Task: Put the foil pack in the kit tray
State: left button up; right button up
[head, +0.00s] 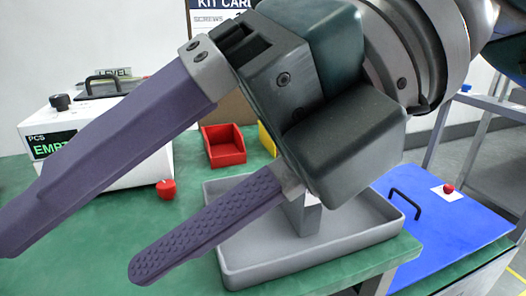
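My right gripper (78,250) fills the middle of the head view, its arm coming in from the upper right. Its two long purple fingers point to the lower left, well apart, with nothing between them. The grey tray (262,272), which looks like the kit tray, lies on the green table behind and below the gripper; the gripper hides much of its inside. A small grey block (309,222) shows inside the tray, partly hidden by the gripper; I cannot tell what it is. I see no clear foil pack. My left gripper is out of view.
A white machine (120,176) with a green display stands at the left. A red knob or button (166,189) and a red bin (223,146) are near it, with a yellow bin (267,140) partly hidden. A blue panel (440,225) with a black handle lies at the right.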

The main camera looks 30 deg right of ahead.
notch_tip(320, 180, up, 13)
jog(key=a+m+t+y, duration=0.3)
jog(key=m+t+y, duration=0.1)
jog(key=y, duration=0.4)
jog(key=w+d+f+m+t+h, duration=0.1)
jog(key=w+d+m+t+h, duration=0.4)
jog(key=d+m+t+h, duration=0.45)
jog(key=w+d+m+t+h, duration=0.5)
jog(key=m+h, duration=0.1)
jog(key=m, duration=0.7)
jog(key=s+d+f+m+g+h, duration=0.2)
jog(key=f+m+g, duration=0.15)
jog(key=f, duration=0.35)
jog(key=s+d+f+m+g+h, duration=0.2)
jog(key=s+f+g, duration=0.15)
jog(key=f, duration=0.45)
jog(key=s+d+f+m+g+h, duration=0.2)
jog(key=f+m+g, duration=0.15)
jog(key=f, duration=0.35)
jog(key=s+a+f+n+g+y, duration=0.1)
jog(key=s+a+f+g+y, duration=0.1)
jog(key=s+f+g, duration=0.5)
jog(key=s+a+f, duration=0.1)
jog(key=s, duration=0.3)
jog(key=shift+s, duration=0.2)
